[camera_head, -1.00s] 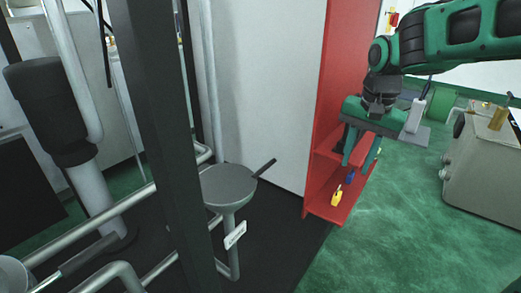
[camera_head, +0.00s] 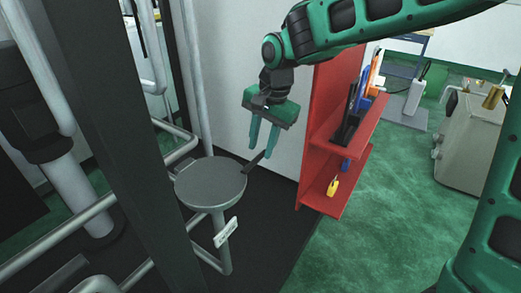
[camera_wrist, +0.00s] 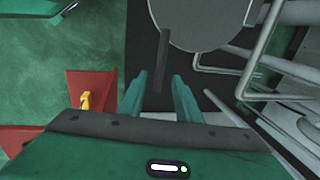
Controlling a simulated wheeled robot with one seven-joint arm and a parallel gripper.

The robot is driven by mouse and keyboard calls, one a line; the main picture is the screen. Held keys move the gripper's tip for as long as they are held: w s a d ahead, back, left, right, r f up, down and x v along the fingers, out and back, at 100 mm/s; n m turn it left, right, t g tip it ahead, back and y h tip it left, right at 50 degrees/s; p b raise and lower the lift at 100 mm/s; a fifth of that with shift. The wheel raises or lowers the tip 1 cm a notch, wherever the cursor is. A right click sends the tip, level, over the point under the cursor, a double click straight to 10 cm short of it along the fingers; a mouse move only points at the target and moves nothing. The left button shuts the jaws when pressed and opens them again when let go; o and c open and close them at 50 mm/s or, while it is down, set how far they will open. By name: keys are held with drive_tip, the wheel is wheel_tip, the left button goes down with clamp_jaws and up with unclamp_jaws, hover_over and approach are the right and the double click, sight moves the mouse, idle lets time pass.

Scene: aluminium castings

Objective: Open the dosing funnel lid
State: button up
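The dosing funnel lid (camera_head: 211,183) is a round grey disc lying flat and closed on its pipe stand, with a white label below it. A dark handle (camera_head: 252,163) sticks out from its rim toward the upper right. In the wrist view the lid (camera_wrist: 197,20) is at the top, and its handle (camera_wrist: 161,62) points down toward my fingers. My gripper (camera_head: 261,152) is open and empty, pointing down close to the handle. In the wrist view the handle's end lies between the two fingertips (camera_wrist: 162,78) in the picture; I cannot tell whether they touch.
A red shelf (camera_head: 333,150) with tools and a yellow padlock (camera_head: 332,187) stands to the right of the lid. A dark upright post (camera_head: 150,150) and grey pipes (camera_head: 80,215) stand to the left. A pale wall is behind.

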drive_tip(key=shift+w+a+f, duration=0.1)
drive_tip(key=shift+a+f, duration=0.05)
drive_tip(key=shift+f, duration=1)
clamp_jaws()
drive_tip(key=shift+w+r, duration=0.1)
